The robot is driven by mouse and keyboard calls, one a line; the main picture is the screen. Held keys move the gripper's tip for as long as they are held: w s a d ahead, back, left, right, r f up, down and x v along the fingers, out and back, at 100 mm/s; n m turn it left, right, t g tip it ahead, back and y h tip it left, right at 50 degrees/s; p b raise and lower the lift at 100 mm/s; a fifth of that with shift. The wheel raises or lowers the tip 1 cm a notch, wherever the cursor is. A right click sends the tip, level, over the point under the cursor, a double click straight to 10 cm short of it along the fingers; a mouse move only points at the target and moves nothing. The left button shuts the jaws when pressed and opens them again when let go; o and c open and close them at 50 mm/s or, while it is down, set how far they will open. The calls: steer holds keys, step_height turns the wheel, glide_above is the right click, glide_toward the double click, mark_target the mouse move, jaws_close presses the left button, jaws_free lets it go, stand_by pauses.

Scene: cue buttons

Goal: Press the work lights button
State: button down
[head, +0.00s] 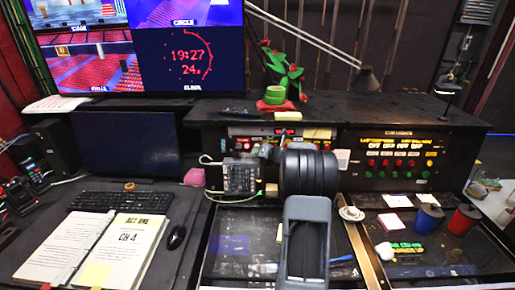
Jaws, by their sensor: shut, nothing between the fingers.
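The right-hand control panel (390,160) stands on the back of the desk. It has a row of lit labels above several red and green buttons (398,163), with a yellow one at the right end. Its heading seems to include the word lights, but the smaller labels are too small to read, so I cannot tell which button is the work lights one.
A small black mixer (241,177) with cables stands left of my arm. Blue (429,217) and red (464,220) cups stand at right. An open book (95,250) and keyboard (119,201) lie at left.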

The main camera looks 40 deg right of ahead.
steer(key=shift+w+d+r, duration=0.1)
steer(key=shift+w+d, duration=0.15)
steer(key=shift+w, duration=0.05)
stand_by(0.7)
steer(key=shift+s+a, duration=0.15)
steer(key=shift+a, duration=0.05)
stand_by(0.4)
steer(key=shift+s+a+r+b, duration=0.15)
steer(key=shift+s+a+b, duration=0.05)
steer(key=shift+s+a, duration=0.85)
steer(key=shift+s+a+r+b, duration=0.15)
steer(key=shift+s+a, duration=0.55)
steer(key=shift+s, duration=0.55)
